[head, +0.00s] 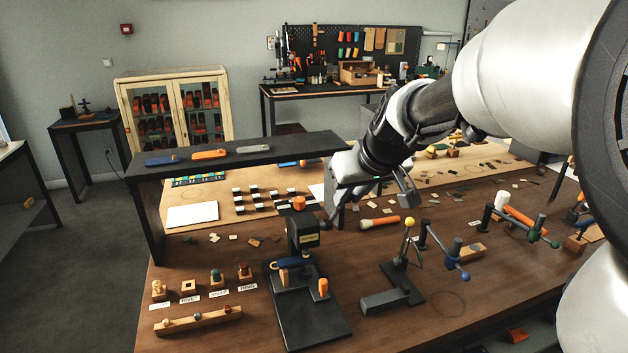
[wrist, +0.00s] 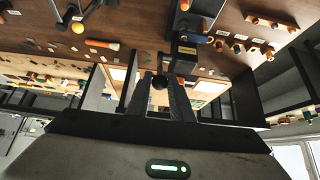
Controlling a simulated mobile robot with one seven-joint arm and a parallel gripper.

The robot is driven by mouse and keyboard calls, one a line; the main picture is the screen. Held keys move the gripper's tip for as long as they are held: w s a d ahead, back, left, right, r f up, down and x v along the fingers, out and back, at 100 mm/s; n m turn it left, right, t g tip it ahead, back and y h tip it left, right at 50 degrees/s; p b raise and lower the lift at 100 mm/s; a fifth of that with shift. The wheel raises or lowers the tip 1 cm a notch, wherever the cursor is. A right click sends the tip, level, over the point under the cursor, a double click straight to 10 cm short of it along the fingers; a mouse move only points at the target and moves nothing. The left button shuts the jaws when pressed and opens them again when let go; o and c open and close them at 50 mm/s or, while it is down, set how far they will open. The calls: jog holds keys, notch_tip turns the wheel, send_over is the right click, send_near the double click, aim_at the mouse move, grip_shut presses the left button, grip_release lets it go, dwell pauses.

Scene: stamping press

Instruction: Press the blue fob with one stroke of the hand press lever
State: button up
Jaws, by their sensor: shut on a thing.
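The hand press (head: 303,237) is a black column on a black base plate (head: 318,322), with an orange cap on top. A blue fob (head: 290,264) lies across the press below its head, beside light wooden pegs; it also shows in the wrist view (wrist: 194,38). My gripper (head: 335,208) is at the right of the press head. In the wrist view, my gripper (wrist: 160,84) has its fingers on both sides of a dark round knob (wrist: 158,82), the end of the press lever, and is shut on it. Most of the lever is hidden.
A raised black shelf (head: 300,146) behind the press bears another blue fob (head: 162,160), an orange fob (head: 208,154) and a grey fob (head: 252,149). A yellow-knobbed lever tool (head: 408,250) stands to the right. Small wooden stands (head: 216,278) are at the left.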

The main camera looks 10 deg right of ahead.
jog(key=shift+s+f, duration=0.1)
jog(key=shift+s, duration=0.1)
jog(key=s+f+b, duration=0.2)
jog(key=b, duration=0.1)
jog(key=s+f+b, duration=0.1)
jog(key=shift+s+d+f, duration=0.3)
jog(key=shift+d+f, duration=0.05)
jog(key=shift+f, duration=0.05)
jog(key=w+r+p, duration=0.2)
jog(key=w+r, duration=0.1)
jog(key=w+r+p, duration=0.1)
jog(key=shift+w+a+r, duration=0.25)
jog(key=shift+a, duration=0.15)
jog(key=shift+w+r, duration=0.25)
jog(key=shift+w, duration=0.1)
